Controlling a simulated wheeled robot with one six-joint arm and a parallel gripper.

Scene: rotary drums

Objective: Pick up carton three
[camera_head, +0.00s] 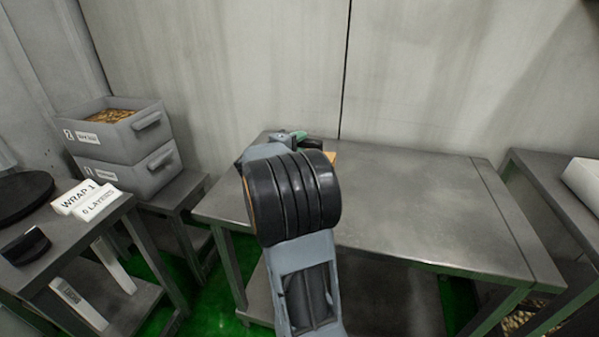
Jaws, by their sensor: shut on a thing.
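My gripper (310,143) is over the back left part of the grey metal table, mostly hidden behind my own arm. A small tan piece, seemingly the edge of a carton (331,157), shows just right of my wrist by the dark fingers. The gripper is shut on it. The rest of the carton is hidden, and no number on it can be read. I cannot tell whether it touches the table. No other carton is clearly seen.
The metal table (420,215) is bare to the right of my arm. Two stacked grey bins (150,175) stand at left, the upper holding brown pieces. A left table carries a "WRAP 1, 6 LAYERS" sign (85,198) and a black disc (22,190). A white box (583,180) is at far right.

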